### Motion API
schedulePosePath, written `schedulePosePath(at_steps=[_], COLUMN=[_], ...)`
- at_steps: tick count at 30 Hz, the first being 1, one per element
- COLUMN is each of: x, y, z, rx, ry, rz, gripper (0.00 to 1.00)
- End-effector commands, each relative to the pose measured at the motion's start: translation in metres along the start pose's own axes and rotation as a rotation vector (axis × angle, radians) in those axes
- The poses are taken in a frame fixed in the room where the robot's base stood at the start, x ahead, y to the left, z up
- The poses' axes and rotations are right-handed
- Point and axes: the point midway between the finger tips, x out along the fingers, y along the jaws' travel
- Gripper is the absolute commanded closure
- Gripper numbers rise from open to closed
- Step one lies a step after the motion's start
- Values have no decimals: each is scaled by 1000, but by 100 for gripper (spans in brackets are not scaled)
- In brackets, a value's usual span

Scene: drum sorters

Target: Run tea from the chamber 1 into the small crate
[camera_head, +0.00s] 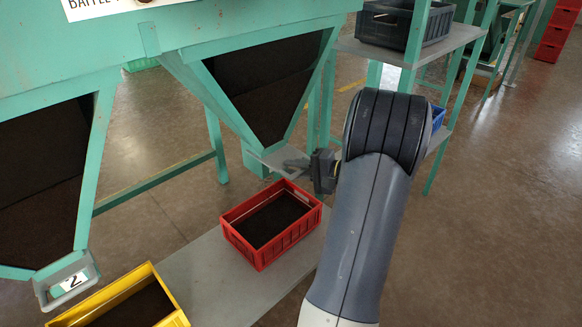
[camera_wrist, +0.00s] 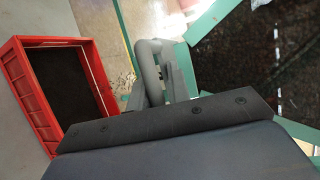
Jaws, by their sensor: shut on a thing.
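A green hopper with a dark-filled window (camera_head: 265,85) stands at the centre; its number is not in view. At its bottom outlet is a grey slide gate (camera_head: 262,158). My gripper (camera_head: 303,166) is shut on the gate's grey handle, a loop in the wrist view (camera_wrist: 149,52). A red crate (camera_head: 262,254) sits on the low grey platform just below and in front of the outlet, with dark tea (camera_head: 270,220) inside. It also shows in the wrist view (camera_wrist: 35,95). Dark specks (camera_wrist: 122,78) show beside the crate there.
A neighbouring hopper (camera_head: 75,215) has an outlet labelled 2 (camera_head: 70,281) and a yellow crate (camera_head: 158,272) near it. A shelf rack (camera_head: 465,36) behind my arm holds a dark grey crate (camera_head: 433,25) and a blue one (camera_head: 438,117). The floor at right is clear.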

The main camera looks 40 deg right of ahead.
Motion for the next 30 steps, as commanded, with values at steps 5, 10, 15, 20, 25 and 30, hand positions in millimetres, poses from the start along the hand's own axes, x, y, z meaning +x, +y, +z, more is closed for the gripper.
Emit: schedulePosePath(at_steps=[5, 10, 15, 20, 25, 30], x=[2, 2, 1, -11, -44, -78], y=[8, 6, 4, 2, 2, 3], z=[1, 1, 1, 0, -1, 0], rx=[14, 10, 6, 5, 5, 7], ry=[-2, -2, -2, 2, 4, 3], rz=[15, 12, 9, 8, 8, 9], gripper=[76, 66, 66, 66, 66, 66])
